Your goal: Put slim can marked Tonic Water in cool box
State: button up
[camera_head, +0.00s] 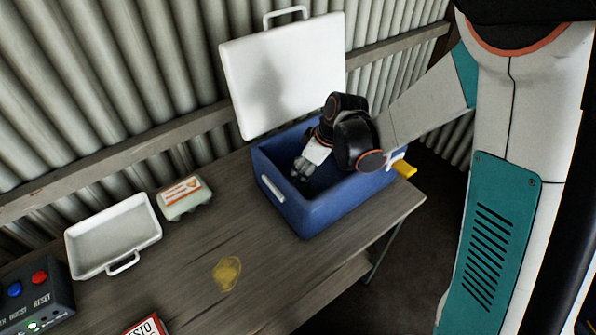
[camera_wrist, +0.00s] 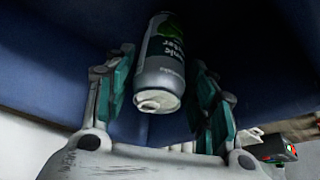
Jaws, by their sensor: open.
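The blue cool box (camera_head: 325,205) stands on the bench with its white lid (camera_head: 285,70) raised. My gripper (camera_head: 301,170) reaches down into the box near its left side. In the wrist view, my gripper (camera_wrist: 164,68) is open, with a finger on each side of a slim grey and green can (camera_wrist: 160,72). Part of the word "Tonic" and "ter" can be read on it. Gaps show between the can and both fingers. Blue box walls surround it. The can is hidden in the head view, and what it rests on cannot be seen.
A white tray (camera_head: 80,240), an egg carton (camera_head: 184,197), a button box (camera_head: 35,294) and a red-and-white item (camera_head: 146,325) are on the bench. A yellow stain (camera_head: 227,273) marks the bare middle. A yellow tap-like part (camera_head: 404,168) sticks out at the box's right.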

jog(key=p+v, duration=0.1)
jog(key=v, duration=0.6)
jog(key=shift+p, duration=0.3)
jog(key=s+d+r+m+t+h, duration=0.2)
jog(key=s+d+r+m, duration=0.4)
jog(key=s, duration=0.3)
jog(key=s+d+r+m+t+h, duration=0.2)
jog(key=s+d+r+m, duration=0.4)
jog(key=s, duration=0.4)
jog(key=shift+d+r+t, duration=0.5)
jog(key=shift+d+r, duration=0.4)
jog(key=shift+r, duration=0.5)
jog(key=shift+c, duration=0.2)
